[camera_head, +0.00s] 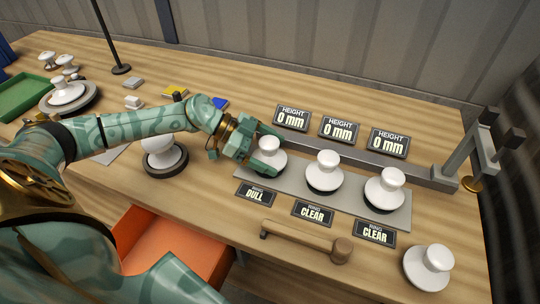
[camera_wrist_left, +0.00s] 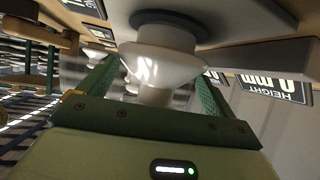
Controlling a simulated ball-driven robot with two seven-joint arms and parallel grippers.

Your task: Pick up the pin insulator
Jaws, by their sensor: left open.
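Three white insulators with dark bases stand upright in a row on a grey plate (camera_head: 306,192): a left one (camera_head: 271,162), a middle one (camera_head: 323,173) and a right one (camera_head: 384,190). The left one stands behind a sign reading DULL (camera_head: 256,194). My left gripper (camera_head: 266,149) is open at its top, with part of the insulator hidden by the fingers. In the left wrist view, the white insulator (camera_wrist_left: 165,66) is between the two open green fingers (camera_wrist_left: 152,85). I cannot tell whether they touch it. My right gripper is not in view.
Signs reading HEIGHT 0 mm (camera_head: 339,129) stand behind the row, with a grey rail (camera_head: 365,160). A wooden mallet (camera_head: 305,240) lies in front. Other insulators stand at the right front (camera_head: 428,267) and left (camera_head: 161,155). An orange drawer (camera_head: 170,240) is open below.

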